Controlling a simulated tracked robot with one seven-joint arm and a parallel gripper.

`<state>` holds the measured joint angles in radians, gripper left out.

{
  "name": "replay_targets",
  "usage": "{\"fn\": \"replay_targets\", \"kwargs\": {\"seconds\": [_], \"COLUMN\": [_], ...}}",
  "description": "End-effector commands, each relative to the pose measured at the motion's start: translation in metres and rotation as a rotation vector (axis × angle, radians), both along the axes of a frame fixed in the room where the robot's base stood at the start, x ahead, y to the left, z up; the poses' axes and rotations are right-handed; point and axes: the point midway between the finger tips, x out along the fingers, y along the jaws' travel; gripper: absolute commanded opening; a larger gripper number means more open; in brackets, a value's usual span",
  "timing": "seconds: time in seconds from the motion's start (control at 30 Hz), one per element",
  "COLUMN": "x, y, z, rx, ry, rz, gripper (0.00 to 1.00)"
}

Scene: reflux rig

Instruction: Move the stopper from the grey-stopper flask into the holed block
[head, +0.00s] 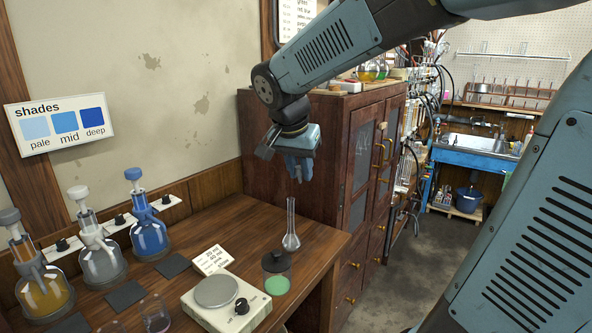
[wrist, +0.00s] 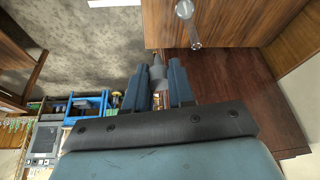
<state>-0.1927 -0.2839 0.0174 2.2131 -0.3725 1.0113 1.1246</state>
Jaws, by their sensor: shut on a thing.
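My gripper (head: 299,172) hangs above the back right of the wooden bench, in front of the dark cabinet, pointing down. In the wrist view its two fingers (wrist: 160,88) are shut on a small grey tapered stopper (wrist: 158,72). In the head view the stopper cannot be made out. A clear long-necked flask (head: 291,237) stands upright on the bench below my gripper, with no stopper seen in its neck. It also shows in the wrist view (wrist: 185,11), apart from the held stopper. I cannot make out the holed block in either view.
Several pump bottles, including a blue one (head: 149,234), line the wall at left. The wooden cabinet (head: 319,135) rises close behind my gripper.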

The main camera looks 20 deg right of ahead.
Motion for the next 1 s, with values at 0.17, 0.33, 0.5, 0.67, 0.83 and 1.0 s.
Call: {"fn": "replay_targets", "kwargs": {"seconds": [0.17, 0.33, 0.5, 0.67, 0.83, 1.0], "x": [-0.004, -0.004, -0.004, -0.003, -0.004, -0.003], "y": [0.001, 0.001, 0.001, 0.001, 0.001, 0.001], "z": [0.002, 0.002, 0.002, 0.008, 0.016, 0.024], "rx": [0.0, 0.0, 0.001, 0.001, 0.001, 0.001], "ry": [0.0, 0.0, -0.001, -0.002, -0.001, -0.002], "rz": [0.0, 0.0, 0.0, 0.0, -0.001, 0.0], "gripper": [0.0, 0.0, 0.0, 0.0, 0.0, 0.0]}}
